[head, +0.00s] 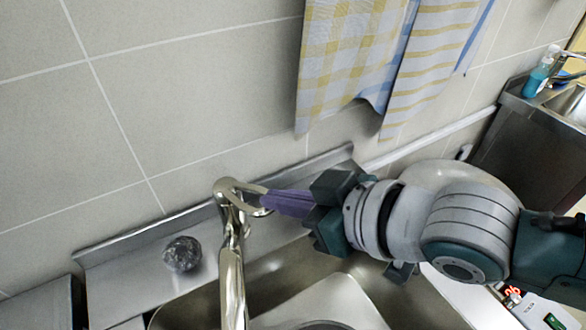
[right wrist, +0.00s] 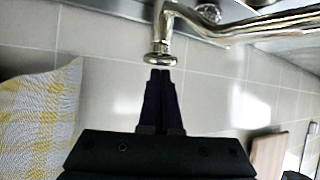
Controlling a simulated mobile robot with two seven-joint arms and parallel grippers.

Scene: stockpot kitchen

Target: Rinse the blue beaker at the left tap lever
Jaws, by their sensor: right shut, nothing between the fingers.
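The chrome tap (head: 232,270) stands at the sink in the head view, with a loop-shaped lever (head: 228,184) at its top. My right gripper (head: 270,201), with purple fingers, is shut and empty, its tips close beside the lever. In the right wrist view, the shut fingers (right wrist: 161,76) point at the rounded end of the tap's metalwork (right wrist: 158,58); I cannot tell whether they touch. I see no blue beaker in either view. My left gripper is not in view.
A steel sink (head: 283,264) lies below the tap. A dark scouring ball (head: 182,254) sits on the ledge at left. Checked towels (head: 345,60) hang on the tiled wall above my right arm. A blue bottle (head: 537,78) stands by another sink at far right.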

